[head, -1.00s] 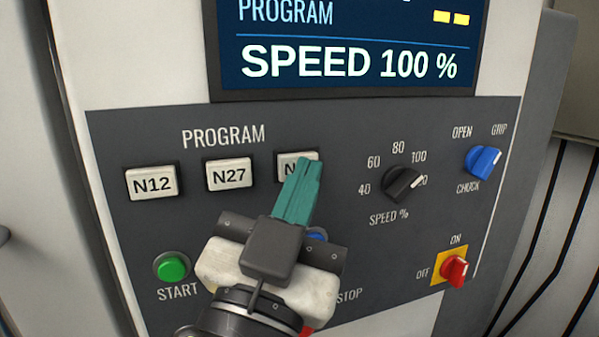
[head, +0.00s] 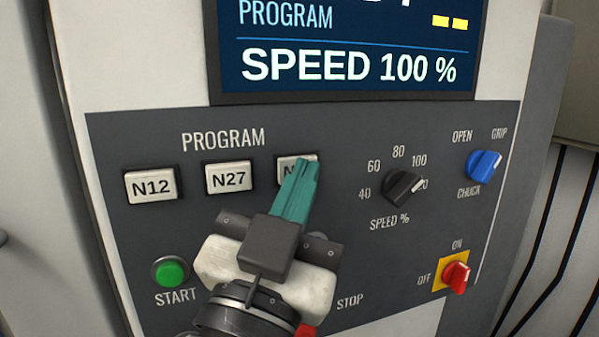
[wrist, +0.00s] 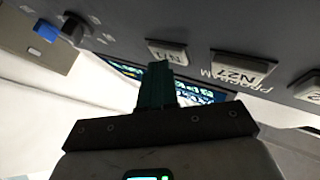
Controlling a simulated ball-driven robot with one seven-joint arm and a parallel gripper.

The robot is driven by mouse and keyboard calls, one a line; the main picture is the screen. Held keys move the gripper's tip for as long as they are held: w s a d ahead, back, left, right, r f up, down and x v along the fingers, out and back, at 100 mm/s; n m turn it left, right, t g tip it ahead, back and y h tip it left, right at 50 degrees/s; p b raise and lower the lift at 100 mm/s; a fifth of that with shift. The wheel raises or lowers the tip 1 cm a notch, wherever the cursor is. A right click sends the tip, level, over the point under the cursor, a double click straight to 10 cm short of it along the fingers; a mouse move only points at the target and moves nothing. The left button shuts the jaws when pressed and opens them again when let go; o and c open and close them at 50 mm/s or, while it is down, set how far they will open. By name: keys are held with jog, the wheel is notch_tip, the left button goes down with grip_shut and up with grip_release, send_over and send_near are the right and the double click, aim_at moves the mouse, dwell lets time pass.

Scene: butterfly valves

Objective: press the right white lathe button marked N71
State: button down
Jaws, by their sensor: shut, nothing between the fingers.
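The right white program button (head: 288,164) is on the dark panel, its label mostly hidden behind my fingers with only an "N" edge showing. In the wrist view the same white button (wrist: 166,52) shows upside down, reading like N71. My gripper (head: 306,163) is shut, with teal fingers whose tips overlap the button's right part in the head view. In the wrist view my fingertips (wrist: 160,66) are just at the button's lower edge. I cannot tell whether they touch it. The screen (head: 350,50) reads PROGRAM with yellow dashes and SPEED 100 %.
White buttons N27 (head: 229,177) and N12 (head: 151,185) sit to the left. A green START button (head: 171,271) is below them. A black speed knob (head: 403,185), blue chuck knob (head: 483,165) and red switch (head: 456,274) are to the right. The red stop button is partly hidden.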

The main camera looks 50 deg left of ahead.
dwell(0.6)
jog(key=shift+s+d, duration=0.3)
jog(key=shift+d, duration=0.35)
jog(key=shift+d, duration=0.1)
jog(key=shift+s+d+p, duration=0.15)
jog(key=shift+s+d, duration=0.15)
jog(key=shift+d, duration=0.45)
jog(key=shift+s+d+p, duration=0.1)
jog(key=shift+s+d, duration=0.25)
jog(key=shift+d, duration=0.4)
jog(key=shift+s+d+p, duration=0.15)
jog(key=shift+s+d, duration=0.15)
jog(key=shift+d, duration=0.45)
